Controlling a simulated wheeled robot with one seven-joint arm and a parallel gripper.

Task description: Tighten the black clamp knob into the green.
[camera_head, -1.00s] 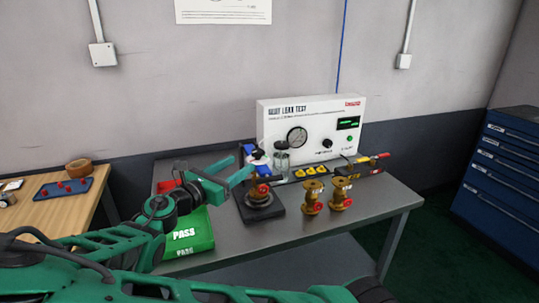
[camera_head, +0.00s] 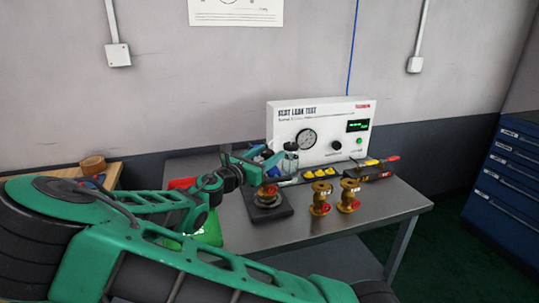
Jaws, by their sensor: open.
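The seat leak test panel (camera_head: 300,130) stands at the back of the grey bench. A small black knob (camera_head: 337,145) is on its face, right of a round white-faced gauge (camera_head: 307,139); its label is too small to read. A green display (camera_head: 357,126) is lit at the panel's right. A brass valve with a red part (camera_head: 268,192) sits on a dark square base (camera_head: 287,210) in front of the panel. My green gripper (camera_head: 250,160) is open, above and just left of that valve, apart from the panel knob. It hides part of the fixture behind it.
Two brass valves (camera_head: 320,198) (camera_head: 349,195) stand right of the dark base. Yellow pieces (camera_head: 320,173) and a red-and-yellow tool (camera_head: 376,161) lie along the panel. A green PASS bin (camera_head: 210,230) is mostly behind my arm. The bench's front right (camera_head: 385,210) is clear.

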